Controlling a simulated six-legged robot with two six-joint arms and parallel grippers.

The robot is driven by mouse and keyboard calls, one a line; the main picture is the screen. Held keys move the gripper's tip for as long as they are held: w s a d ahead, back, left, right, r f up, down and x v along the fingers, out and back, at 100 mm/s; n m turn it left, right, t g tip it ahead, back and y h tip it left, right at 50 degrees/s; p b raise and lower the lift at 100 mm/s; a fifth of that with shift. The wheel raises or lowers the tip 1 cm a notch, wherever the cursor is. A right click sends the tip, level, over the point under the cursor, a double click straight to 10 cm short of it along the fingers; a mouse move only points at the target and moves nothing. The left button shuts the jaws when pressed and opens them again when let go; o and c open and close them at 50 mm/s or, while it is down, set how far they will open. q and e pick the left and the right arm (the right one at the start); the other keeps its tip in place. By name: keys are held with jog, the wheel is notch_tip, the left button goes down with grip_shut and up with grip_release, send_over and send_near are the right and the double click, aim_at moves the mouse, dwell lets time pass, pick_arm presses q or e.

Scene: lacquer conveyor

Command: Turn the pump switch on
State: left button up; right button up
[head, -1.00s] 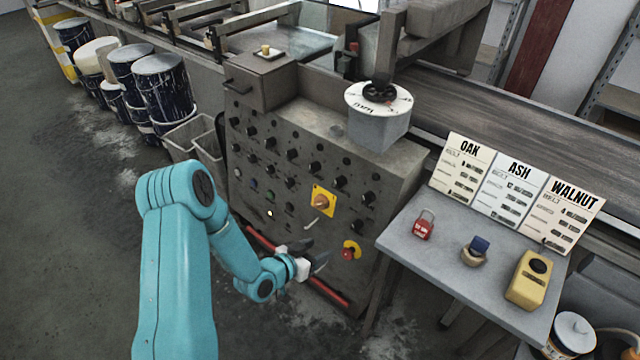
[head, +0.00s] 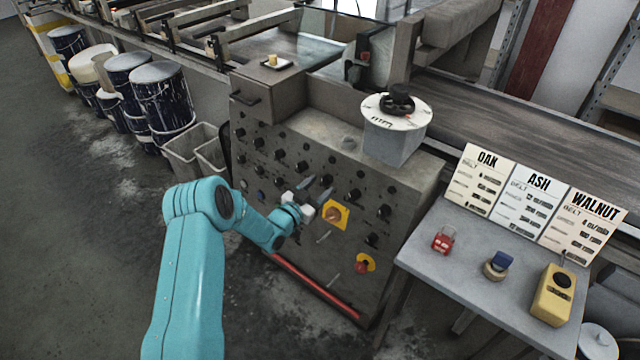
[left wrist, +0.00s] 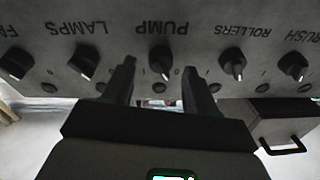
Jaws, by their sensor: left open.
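The pump switch (left wrist: 161,60) is a black rotary knob with a pale pointer line, under the label PUMP, which reads upside down in the left wrist view. My left gripper (left wrist: 158,68) is open, with one finger on each side of the knob in that view. I cannot tell whether the fingers touch it. In the head view the left gripper (head: 316,190) is at the upper middle rows of knobs on the grey control panel (head: 290,225). Which knob there is the pump switch is not clear. My right gripper is not in view.
Neighbouring knobs include LAMPS (left wrist: 84,61) and ROLLERS (left wrist: 232,64). A yellow-plated switch (head: 334,214) and a red stop button (head: 363,266) are right of and below the gripper. A red rail (head: 315,287) runs along the panel's foot. A side table (head: 440,280) stands right.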

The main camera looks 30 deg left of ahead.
pick_arm(q)
jog(key=shift+w+d+r, duration=0.1)
jog(key=shift+w, duration=0.7)
jog(key=shift+s, duration=0.1)
jog(key=c, duration=1.1)
jog(key=shift+o, duration=0.3)
jog(key=shift+f+m+b, duration=0.25)
jog(key=shift+m+b, duration=0.05)
jog(key=shift+b, duration=0.45)
jog(key=shift+a+r+m+g+h+b, duration=0.15)
jog(key=shift+m+h+b, duration=0.3)
jog(key=shift+m+b, duration=2.1)
jog(key=shift+a+f+m+g+h+b, duration=0.1)
jog(key=shift+m+g+h+b, duration=0.25)
jog(key=shift+m+b, duration=2.2)
jog(key=shift+a+r+m+g+h+b, duration=0.1)
jog(key=shift+m+h+b, duration=0.4)
jog(key=shift+m+b, duration=2.05)
jog(key=shift+n+b, duration=1.05)
jog(key=shift+b, duration=0.1)
jog(key=shift+r, duration=0.1)
